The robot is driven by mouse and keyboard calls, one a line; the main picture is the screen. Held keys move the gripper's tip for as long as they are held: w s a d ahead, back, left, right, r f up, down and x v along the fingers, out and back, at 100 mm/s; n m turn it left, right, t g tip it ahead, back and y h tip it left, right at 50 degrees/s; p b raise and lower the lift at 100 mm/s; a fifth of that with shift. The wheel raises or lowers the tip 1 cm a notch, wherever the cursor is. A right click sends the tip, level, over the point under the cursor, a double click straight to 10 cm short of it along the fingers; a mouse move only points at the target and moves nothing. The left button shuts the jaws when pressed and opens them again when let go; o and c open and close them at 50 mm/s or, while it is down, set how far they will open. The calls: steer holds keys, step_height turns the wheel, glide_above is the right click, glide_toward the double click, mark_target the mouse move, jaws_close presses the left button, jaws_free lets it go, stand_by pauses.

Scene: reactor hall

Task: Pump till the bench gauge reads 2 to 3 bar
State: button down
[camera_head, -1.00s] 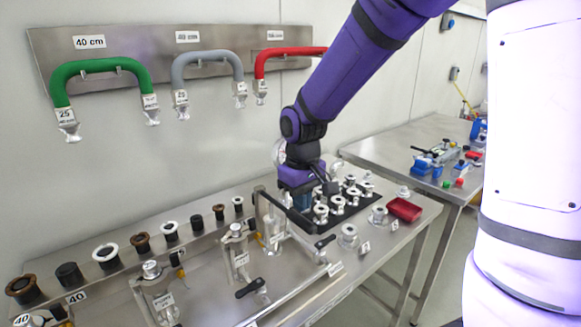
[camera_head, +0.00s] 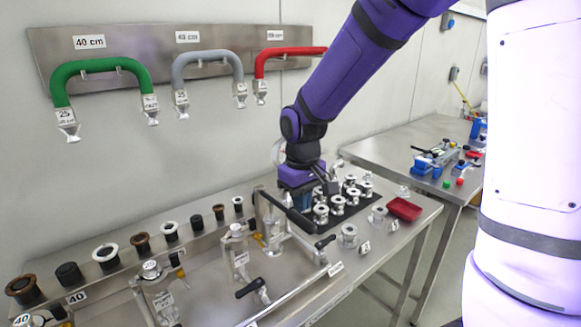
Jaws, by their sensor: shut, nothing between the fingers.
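My gripper (camera_head: 304,206) is shut and empty, pointing down over the back of the bench (camera_head: 215,290). A long black lever handle (camera_head: 287,208) on a metal stand runs just in front of the fingers. I cannot tell whether the fingers touch it. A round pale dial (camera_head: 277,152), perhaps the bench gauge, shows only as an edge behind my wrist. Its face and reading are hidden.
Several metal fittings stand on a black mat (camera_head: 353,208) right of my gripper, with a red tray (camera_head: 404,209) beyond. Clamped pipe pieces and a rail of rings (camera_head: 108,256) fill the left. Green (camera_head: 102,64), grey (camera_head: 207,57) and red (camera_head: 290,51) hoses hang on the wall.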

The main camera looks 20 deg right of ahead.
steer(key=shift+f, duration=0.1)
steer(key=shift+f, duration=3.75)
steer(key=shift+r, duration=3.15)
steer(key=shift+s+d+r, duration=0.1)
steer(key=shift+r, duration=0.25)
steer(key=s+d+r+m+t, duration=0.1)
steer(key=s+d+r+t, duration=0.1)
steer(key=s+r, duration=0.6)
steer(key=s+d+r+m+t, duration=0.2)
steer(key=s+d+r+t, duration=0.1)
steer(key=s+r, duration=0.6)
steer(key=s+d, duration=0.1)
steer(key=s, duration=0.3)
steer(key=shift+d+m, duration=0.3)
steer(key=shift+d, duration=0.05)
